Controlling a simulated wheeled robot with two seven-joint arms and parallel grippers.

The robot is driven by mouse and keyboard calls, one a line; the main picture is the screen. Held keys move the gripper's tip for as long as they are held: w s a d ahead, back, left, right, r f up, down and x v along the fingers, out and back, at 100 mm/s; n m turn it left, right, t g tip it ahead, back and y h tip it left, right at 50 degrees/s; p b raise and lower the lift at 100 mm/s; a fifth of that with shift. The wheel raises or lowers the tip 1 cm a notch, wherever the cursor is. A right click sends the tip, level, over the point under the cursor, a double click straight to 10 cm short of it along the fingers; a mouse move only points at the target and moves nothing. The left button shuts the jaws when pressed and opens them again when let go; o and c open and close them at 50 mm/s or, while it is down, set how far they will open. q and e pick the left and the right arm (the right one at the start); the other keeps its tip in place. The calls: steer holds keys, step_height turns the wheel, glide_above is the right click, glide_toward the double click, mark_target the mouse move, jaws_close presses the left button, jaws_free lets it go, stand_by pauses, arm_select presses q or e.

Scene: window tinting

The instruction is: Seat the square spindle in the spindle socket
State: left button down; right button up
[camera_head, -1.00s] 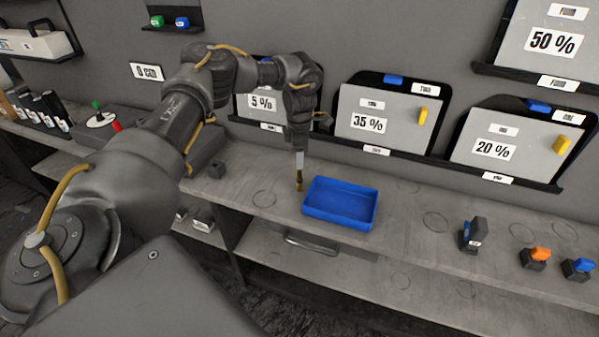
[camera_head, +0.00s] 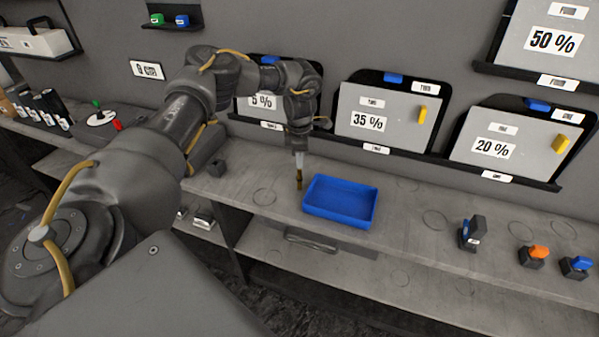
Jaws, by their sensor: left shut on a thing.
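My left gripper (camera_head: 299,160) reaches down over the grey bench, just left of the blue tray. It is shut on a thin brass-brown piece, which looks like the square spindle (camera_head: 299,180). The piece hangs upright below the fingertips, its lower end close to the bench top; I cannot tell if it touches. No other socket is clearly visible. My right gripper is not in view.
The blue tray (camera_head: 341,221) looks empty. A dark tool (camera_head: 472,233) and blocks with an orange piece (camera_head: 539,252) and a blue piece (camera_head: 577,264) stand at right. Film panels line the wall behind. The bench between tray and tool is clear.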

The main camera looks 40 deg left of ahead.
arm_select(q)
steer(key=shift+w+r+b, duration=0.1)
steer(key=shift+r+b, duration=0.4)
steer(key=shift+b, duration=0.05)
steer(key=s+d+r+b, duration=0.3)
steer(key=s+d+r, duration=0.5)
steer(key=d+r, duration=0.3)
steer(key=shift+s+r+b, duration=0.35)
steer(key=shift+s+r, duration=0.05)
steer(key=shift+r, duration=0.1)
steer(key=shift+d, duration=0.1)
